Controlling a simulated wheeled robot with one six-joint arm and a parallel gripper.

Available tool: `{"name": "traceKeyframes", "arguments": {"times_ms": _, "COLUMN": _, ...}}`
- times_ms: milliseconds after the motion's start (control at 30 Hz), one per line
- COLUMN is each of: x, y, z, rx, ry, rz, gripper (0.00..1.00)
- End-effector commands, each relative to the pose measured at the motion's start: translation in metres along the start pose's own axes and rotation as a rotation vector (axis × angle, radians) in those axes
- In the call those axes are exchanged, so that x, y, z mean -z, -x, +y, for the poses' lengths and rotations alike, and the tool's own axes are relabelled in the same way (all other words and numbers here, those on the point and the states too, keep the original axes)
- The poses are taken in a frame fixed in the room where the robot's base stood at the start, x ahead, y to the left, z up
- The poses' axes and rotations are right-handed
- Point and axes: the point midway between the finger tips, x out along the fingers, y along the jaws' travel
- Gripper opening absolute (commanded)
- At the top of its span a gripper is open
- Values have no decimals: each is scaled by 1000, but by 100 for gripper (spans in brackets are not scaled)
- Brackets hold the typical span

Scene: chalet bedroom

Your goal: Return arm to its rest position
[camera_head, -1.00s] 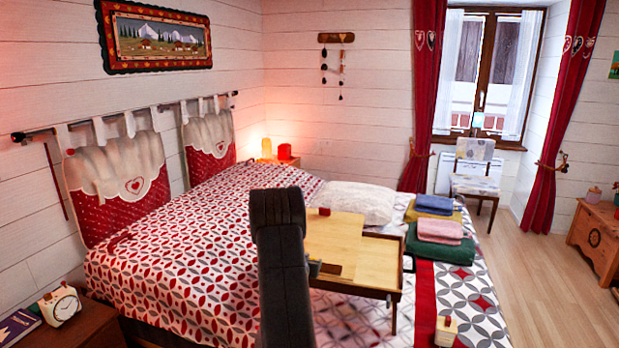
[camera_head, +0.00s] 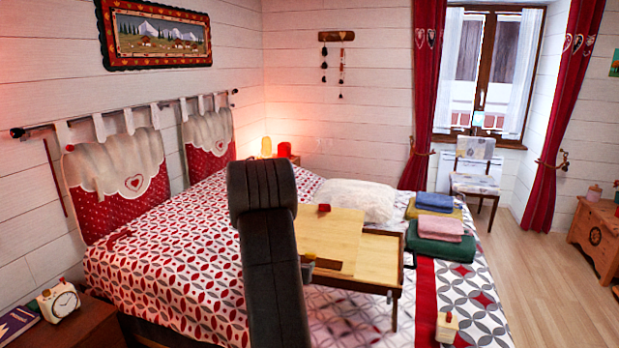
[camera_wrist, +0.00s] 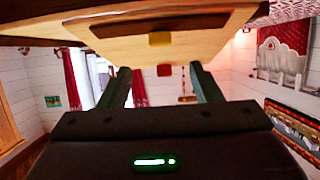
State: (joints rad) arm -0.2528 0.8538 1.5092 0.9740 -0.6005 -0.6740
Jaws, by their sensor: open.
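My arm rises in the middle of the head view, in front of the bed and the wooden bed tray (camera_head: 375,262); its dark link hides part of the bed and the tray's left side. My gripper (camera_wrist: 155,75) shows in the wrist view with its two dark fingers apart and nothing between them. The wrist picture is upside down. The tray (camera_wrist: 195,42) fills its upper part, with a yellow thing (camera_wrist: 160,39) and a red block (camera_wrist: 164,70) on it. The gripper itself is hidden in the head view, apart from perhaps a small piece beside the arm.
The bed (camera_head: 180,265) fills the middle. Folded towels (camera_head: 437,227) and a white pillow (camera_head: 357,200) lie near the tray. A small wooden block (camera_head: 446,328) sits at the bed's front edge. A nightstand with a clock (camera_head: 59,301) stands at left. Floor (camera_head: 540,270) is clear at right.

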Motion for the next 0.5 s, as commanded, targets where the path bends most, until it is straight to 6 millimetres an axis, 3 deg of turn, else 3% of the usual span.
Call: {"name": "traceKeyframes", "arguments": {"times_ms": 500, "x": 1, "y": -91, "z": 1, "rx": -1, "ry": -2, "rz": -1, "gripper": 58}}
